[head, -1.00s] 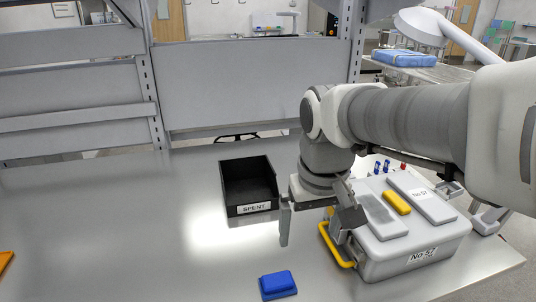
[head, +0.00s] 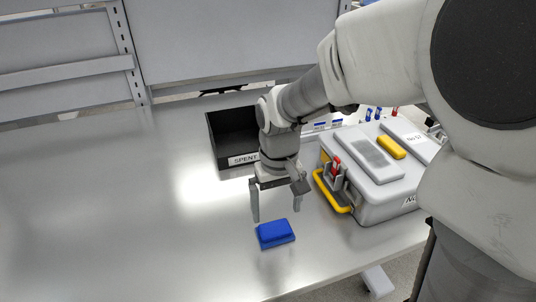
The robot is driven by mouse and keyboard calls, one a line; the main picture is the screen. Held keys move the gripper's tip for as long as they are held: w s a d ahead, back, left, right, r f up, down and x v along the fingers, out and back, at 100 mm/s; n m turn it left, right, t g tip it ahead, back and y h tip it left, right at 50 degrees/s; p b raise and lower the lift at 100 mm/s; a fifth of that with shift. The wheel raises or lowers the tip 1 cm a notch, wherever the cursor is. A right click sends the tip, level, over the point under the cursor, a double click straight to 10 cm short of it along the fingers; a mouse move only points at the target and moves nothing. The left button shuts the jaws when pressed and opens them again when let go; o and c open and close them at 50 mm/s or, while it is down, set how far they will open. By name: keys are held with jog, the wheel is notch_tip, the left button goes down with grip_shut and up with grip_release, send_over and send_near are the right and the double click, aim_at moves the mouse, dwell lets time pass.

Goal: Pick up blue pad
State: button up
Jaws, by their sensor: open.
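The blue pad (head: 276,234) lies flat on the metal table, near its front edge and in the lower middle of the head view. My gripper (head: 276,213) points down just above and behind the pad, with its two fingers spread apart. Nothing is between the fingers. The fingers look apart from the pad, though their exact height above the table is hard to tell.
A black bin (head: 232,140) labelled SPENT stands behind my gripper. A grey case (head: 378,195) with a yellow handle and a yellow block (head: 391,147) on its lid stands close on the right. The table (head: 110,215) is clear on the left.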

aim_at(275, 227)
jog(key=shift+w+a+f+b, duration=0.1)
jog(key=shift+f+b, duration=0.15)
jog(key=shift+f, duration=1.35)
jog(key=shift+a+f+b, duration=0.1)
jog(key=shift+f+b, duration=0.15)
jog(key=shift+f, duration=1.35)
jog(key=c, duration=1)
jog(key=shift+r, duration=0.1)
jog(key=shift+c, duration=0.2)
jog(key=shift+r, duration=0.1)
jog(key=r, duration=0.3)
jog(key=r+p, duration=0.1)
jog(key=shift+w+d+r, duration=0.15)
jog(key=shift+w+r, duration=0.05)
jog(key=shift+w, duration=0.05)
jog(key=w+d+r+p, duration=0.1)
jog(key=w+d+r, duration=0.4)
jog(key=w, duration=0.4)
jog(key=shift+w+d+r, duration=0.3)
jog(key=shift+w+r, duration=0.05)
jog(key=shift+r, duration=0.35)
